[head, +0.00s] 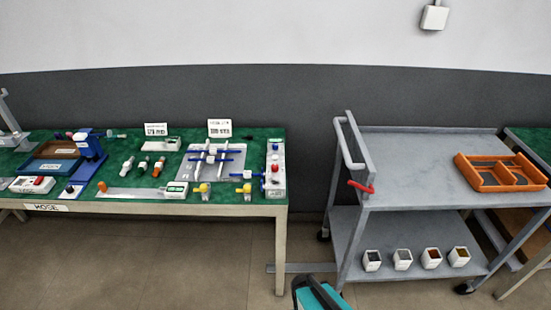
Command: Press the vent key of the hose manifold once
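In the head view, a tall white block (274,172) with red, blue and white knobs or keys stands at the right end of the green table. Beside it is a grey board (227,166) carrying white fittings and blue bars. I cannot tell for certain which of these is the hose manifold. The vent key's label is too small to read. Yellow-topped fittings (204,188) stand at the board's front edge.
The green table (120,201) also holds a blue stand (88,146), small valves and label cards. To its right, across a floor gap, stands a grey cart (420,197) with an orange tray (502,186) and several small cups below. A teal and black object (318,297) shows at the bottom edge.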

